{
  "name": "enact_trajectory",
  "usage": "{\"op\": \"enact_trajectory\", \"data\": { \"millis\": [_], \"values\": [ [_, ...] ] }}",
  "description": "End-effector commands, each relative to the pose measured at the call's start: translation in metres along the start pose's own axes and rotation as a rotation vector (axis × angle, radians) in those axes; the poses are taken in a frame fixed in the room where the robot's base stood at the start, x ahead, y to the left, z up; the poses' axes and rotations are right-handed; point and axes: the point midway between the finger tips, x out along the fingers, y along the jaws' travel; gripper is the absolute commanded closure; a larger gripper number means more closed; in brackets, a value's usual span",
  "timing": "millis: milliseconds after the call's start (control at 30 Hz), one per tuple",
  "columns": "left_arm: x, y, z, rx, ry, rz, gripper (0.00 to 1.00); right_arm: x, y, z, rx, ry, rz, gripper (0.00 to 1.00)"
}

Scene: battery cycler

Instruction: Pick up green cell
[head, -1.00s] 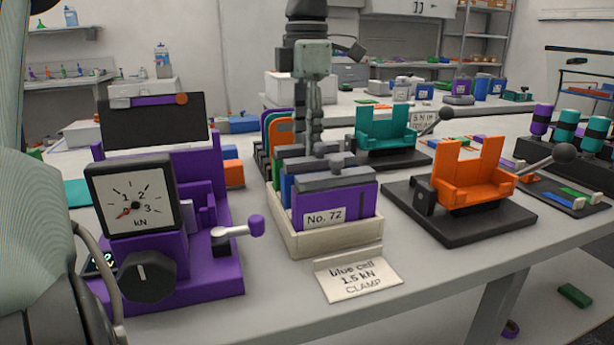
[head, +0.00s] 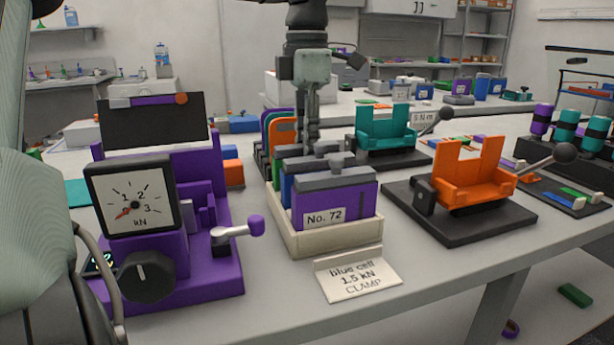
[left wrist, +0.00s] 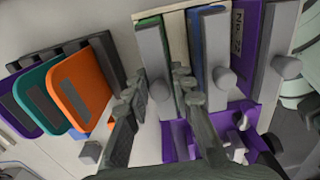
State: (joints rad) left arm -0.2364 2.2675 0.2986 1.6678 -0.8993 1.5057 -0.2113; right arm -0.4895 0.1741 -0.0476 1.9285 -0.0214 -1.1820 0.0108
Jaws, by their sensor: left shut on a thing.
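The green cell (head: 277,173) stands at the back of the cream tray (head: 331,238), behind the blue cell (head: 287,188) and the purple cell marked No. 72 (head: 350,203). My left gripper (head: 312,147) reaches down from above over the back of the tray. In the left wrist view my left gripper (left wrist: 160,92) has its fingers on either side of the green cell's grey top (left wrist: 152,55), shut on its knob. The cell still sits upright in the tray row; its lower part is hidden. My right gripper is not in view.
A purple press with a gauge (head: 134,200) stands left of the tray. A teal clamp (head: 386,135) and an orange clamp (head: 470,180) stand to the right. A rack of coloured plates (head: 270,140) is behind the tray. A card (head: 358,278) stands in front.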

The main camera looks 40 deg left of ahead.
Motion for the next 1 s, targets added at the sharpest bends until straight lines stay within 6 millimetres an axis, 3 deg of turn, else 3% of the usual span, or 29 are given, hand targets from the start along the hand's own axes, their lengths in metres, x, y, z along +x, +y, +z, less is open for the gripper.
{"op": "enact_trajectory", "data": {
  "millis": [333,533,767,1000],
  "values": [
    [-0.003,0.0,0.001,0.0,-0.003,0.002,1.0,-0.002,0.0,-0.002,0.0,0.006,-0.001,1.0],
    [-0.018,0.001,0.001,0.0,-0.004,0.004,1.0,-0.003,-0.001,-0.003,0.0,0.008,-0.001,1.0],
    [-0.057,0.001,0.001,-0.001,-0.005,0.006,1.0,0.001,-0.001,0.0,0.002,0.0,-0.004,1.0],
    [-0.114,0.0,0.001,-0.002,-0.005,0.006,1.0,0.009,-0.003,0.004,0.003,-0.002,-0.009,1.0]
  ]
}}
